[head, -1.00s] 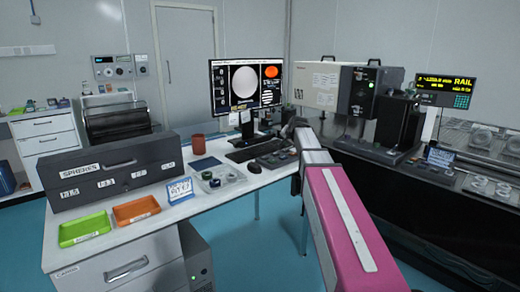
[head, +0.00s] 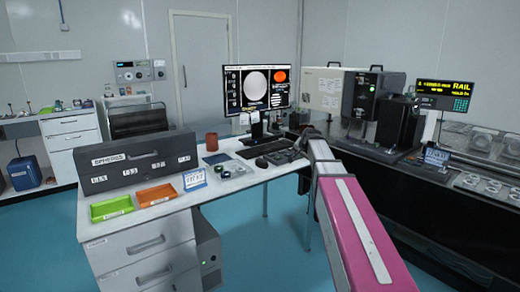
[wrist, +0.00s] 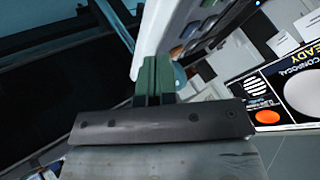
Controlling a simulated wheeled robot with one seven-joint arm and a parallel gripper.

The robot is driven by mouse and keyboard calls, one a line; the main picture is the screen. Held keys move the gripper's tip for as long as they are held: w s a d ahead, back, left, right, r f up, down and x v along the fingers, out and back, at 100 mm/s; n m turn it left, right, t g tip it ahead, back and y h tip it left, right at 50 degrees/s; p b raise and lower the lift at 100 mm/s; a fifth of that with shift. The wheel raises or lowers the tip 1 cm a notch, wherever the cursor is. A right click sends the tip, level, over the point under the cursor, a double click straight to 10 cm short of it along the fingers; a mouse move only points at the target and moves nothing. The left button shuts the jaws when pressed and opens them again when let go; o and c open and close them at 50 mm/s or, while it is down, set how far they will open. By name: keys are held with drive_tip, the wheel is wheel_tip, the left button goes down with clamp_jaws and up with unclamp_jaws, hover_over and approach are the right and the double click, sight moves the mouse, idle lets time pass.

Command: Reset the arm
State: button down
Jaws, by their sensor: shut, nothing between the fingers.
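My arm, with a pink link (head: 350,225), reaches from the lower right of the head view toward the desk by the monitor. The gripper end is small and hard to make out there, near the control box. In the wrist view my gripper (wrist: 153,72) shows as two green fingers shut together with nothing between them. Past the fingertips is a white tilted edge with dark keys or slots. The monitor (wrist: 290,90) shows at the right of the wrist view, strongly tilted.
A dark bench (head: 420,205) with instruments stands right. Blue floor is open at the left.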

drive_tip(key=s+f+n+g+h, duration=0.1)
drive_tip(key=s+f+n+g, duration=0.2)
drive_tip(key=s+f, duration=1.1)
drive_tip(key=s+f+n+g, duration=0.3)
drive_tip(key=s+f+g, duration=0.2)
drive_tip(key=s+f, duration=0.9)
drive_tip(key=s, duration=0.7)
drive_tip(key=shift+s+a+f+h, duration=0.2)
drive_tip(key=shift+f+h, duration=0.15)
drive_tip(key=shift+h, duration=0.05)
